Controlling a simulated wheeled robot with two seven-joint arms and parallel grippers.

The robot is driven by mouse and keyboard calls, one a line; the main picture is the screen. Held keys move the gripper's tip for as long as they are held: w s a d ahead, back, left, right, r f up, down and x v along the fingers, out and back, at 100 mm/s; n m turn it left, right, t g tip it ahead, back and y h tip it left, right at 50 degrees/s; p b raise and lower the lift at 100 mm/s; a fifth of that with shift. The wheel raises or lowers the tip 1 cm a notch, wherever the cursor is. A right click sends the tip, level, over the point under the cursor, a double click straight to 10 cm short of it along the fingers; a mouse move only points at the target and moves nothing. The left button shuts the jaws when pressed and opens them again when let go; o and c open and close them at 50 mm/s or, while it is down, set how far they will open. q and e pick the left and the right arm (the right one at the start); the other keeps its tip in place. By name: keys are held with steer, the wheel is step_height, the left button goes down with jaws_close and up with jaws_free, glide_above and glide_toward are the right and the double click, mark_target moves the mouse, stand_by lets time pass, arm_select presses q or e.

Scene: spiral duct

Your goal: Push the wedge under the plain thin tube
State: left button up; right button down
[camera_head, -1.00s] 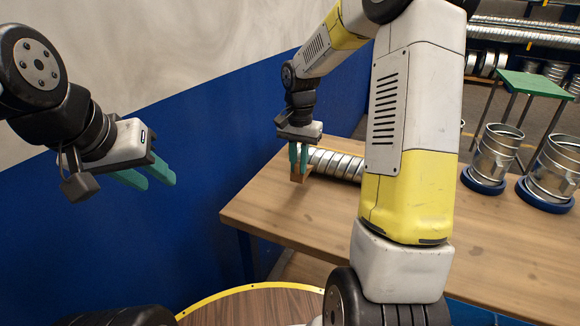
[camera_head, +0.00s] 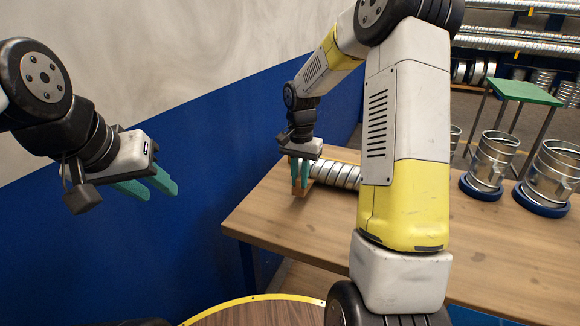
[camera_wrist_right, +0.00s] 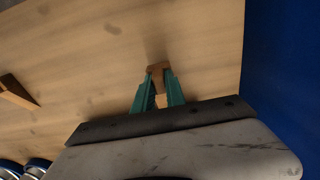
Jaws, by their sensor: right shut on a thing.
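A brown wooden wedge (camera_head: 303,191) is between the green fingers of my right gripper (camera_head: 300,178), which is shut on it at the far left part of the table. The right wrist view shows the wedge (camera_wrist_right: 158,68) between the fingertips, low over the wood. A shiny ribbed metal tube (camera_head: 336,174) lies on the table just right of the wedge; its right part is hidden behind my right arm. I cannot tell whether wedge and tube touch. My left gripper (camera_head: 158,187) is open and empty, in front of the blue wall, away from the table.
The wooden table (camera_head: 290,228) is clear in front of the tube. A second wooden wedge-like piece (camera_wrist_right: 17,94) lies at left in the wrist view. Metal duct pieces (camera_head: 490,160) on blue bases stand at right. A green-topped stand (camera_head: 525,92) is behind.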

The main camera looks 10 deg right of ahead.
mark_target(300, 188)
steer(key=shift+f, duration=1.75)
steer(key=shift+w+d, duration=0.2)
steer(key=shift+w, duration=0.05)
steer(key=shift+w+d, duration=0.55)
steer(key=shift+w, duration=0.3)
steer(key=shift+w+d, duration=0.6)
steer(key=shift+w, duration=0.25)
steer(key=shift+w+d, duration=0.55)
steer(key=shift+w, duration=0.3)
steer(key=c, duration=1.3)
jaws_free()
steer(key=shift+r, duration=0.1)
